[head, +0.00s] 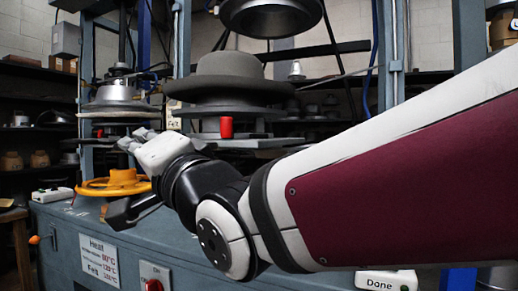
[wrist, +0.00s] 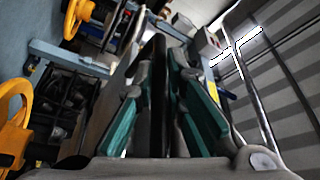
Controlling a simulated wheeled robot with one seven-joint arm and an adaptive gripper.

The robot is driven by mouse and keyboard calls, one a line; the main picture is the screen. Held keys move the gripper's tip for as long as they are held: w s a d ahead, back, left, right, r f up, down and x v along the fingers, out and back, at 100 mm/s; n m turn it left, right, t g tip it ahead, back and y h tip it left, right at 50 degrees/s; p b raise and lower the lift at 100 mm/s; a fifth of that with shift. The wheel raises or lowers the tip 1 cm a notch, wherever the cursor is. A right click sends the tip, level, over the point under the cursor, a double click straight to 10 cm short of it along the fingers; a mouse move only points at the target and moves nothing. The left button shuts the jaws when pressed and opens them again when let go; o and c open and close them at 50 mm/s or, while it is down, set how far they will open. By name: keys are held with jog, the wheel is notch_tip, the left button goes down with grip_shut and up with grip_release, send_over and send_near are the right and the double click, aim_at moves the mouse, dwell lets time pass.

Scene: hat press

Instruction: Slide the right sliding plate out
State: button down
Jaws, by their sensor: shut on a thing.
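The right sliding plate (head: 268,142) is a flat grey slab below the grey hat form (head: 228,85), behind my arm in the head view. A red cylinder (head: 226,127) stands at its front. My gripper (head: 136,140) is at the left end of my arm, partly turned away from the head view. In the wrist view, my gripper's grey and teal fingers (wrist: 160,75) are closed around a dark, flat piece (wrist: 156,110) seen edge-on. It looks like part of the right sliding plate, but the contact is hidden in the head view.
An orange handwheel (head: 115,183) stands at the left on the blue-grey machine base (head: 210,265). A second press stack (head: 122,97) is behind it. A dark round press head (head: 270,15) hangs above the hat form. A Done button box (head: 387,281) is at the bottom right.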

jog(key=shift+s+a+f, duration=0.1)
jog(key=shift+s+a, duration=0.05)
jog(key=shift+s, duration=0.1)
jog(key=c, duration=1.7)
grip_release()
jog(key=shift+s, duration=0.1)
jog(key=shift+o, duration=0.2)
jog(key=v, duration=1.2)
